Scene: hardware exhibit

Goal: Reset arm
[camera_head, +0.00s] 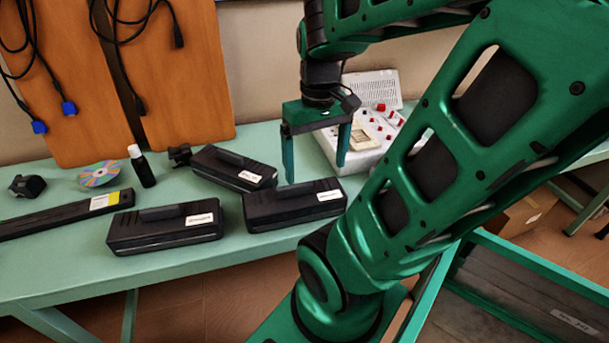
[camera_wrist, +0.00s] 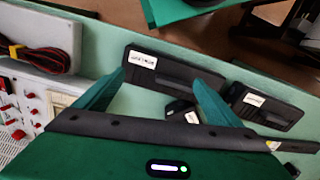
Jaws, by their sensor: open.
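My gripper (camera_head: 316,160) hangs from my green arm above the table, fingers pointing down and spread apart with nothing between them.
The green table (camera_head: 60,262) also carries a white device with red knobs (camera_head: 366,150), a dark bottle (camera_head: 141,166), a disc (camera_head: 99,174), a long black bar (camera_head: 62,216) and a small black object (camera_head: 27,186). Cables hang on orange boards (camera_head: 180,75) behind.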

